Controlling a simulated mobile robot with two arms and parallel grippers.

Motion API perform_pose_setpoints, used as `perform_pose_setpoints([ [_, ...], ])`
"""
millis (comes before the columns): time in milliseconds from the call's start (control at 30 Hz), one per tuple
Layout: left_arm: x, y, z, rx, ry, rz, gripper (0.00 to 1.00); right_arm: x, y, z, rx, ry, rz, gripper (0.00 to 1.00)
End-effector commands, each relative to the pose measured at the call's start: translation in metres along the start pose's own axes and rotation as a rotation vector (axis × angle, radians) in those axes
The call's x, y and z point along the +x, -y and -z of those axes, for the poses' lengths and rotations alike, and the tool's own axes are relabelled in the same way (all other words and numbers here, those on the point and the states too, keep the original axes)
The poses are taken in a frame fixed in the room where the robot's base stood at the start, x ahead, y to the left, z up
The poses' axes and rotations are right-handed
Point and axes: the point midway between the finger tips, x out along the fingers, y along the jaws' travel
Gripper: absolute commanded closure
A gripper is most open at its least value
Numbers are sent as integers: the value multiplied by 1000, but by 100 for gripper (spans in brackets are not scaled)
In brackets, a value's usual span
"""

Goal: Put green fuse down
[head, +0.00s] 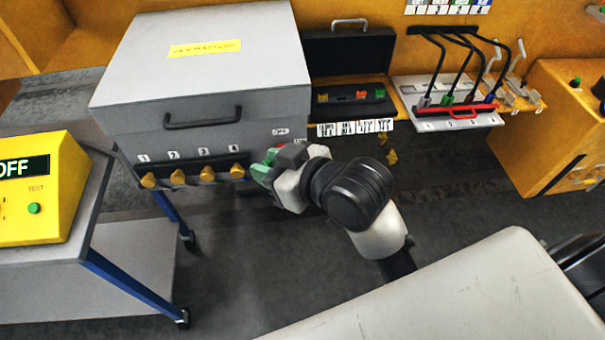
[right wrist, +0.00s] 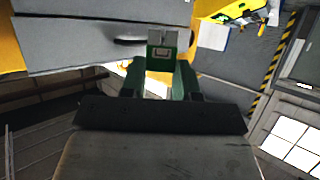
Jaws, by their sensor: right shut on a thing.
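My right gripper (head: 268,166) is in front of the grey box, at the right end of its numbered row of yellow knobs. It is shut on a green fuse (right wrist: 163,38), which shows between its fingertips in the right wrist view (right wrist: 162,72). In the head view the fuse and the greenish fingers blend, so the fuse's outline is hard to tell there. The fuse is held in front of the box's grey side; whether it touches anything I cannot tell. My left gripper is not in view.
An open black case (head: 340,108) holds small yellow, orange and green pieces, with labels below. The grey box (head: 215,75) has a closed lid. A yellow tester (head: 45,205) reading OFF stands left. Floor below is clear.

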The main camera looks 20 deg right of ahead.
Motion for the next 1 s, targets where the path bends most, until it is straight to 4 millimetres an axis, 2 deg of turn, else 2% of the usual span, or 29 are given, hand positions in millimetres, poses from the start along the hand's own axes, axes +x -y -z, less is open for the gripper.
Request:
perform_pose_setpoints([
  [100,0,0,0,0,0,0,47,6,9,15,-32,-2,68,92],
  [333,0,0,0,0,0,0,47,13,18,26,-60,2,137,92],
  [467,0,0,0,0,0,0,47,23,20,22,-84,7,191,92],
  [800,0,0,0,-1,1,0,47,68,27,7,-179,5,426,92],
  [1000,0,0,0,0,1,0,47,80,30,2,-209,3,500,92],
])
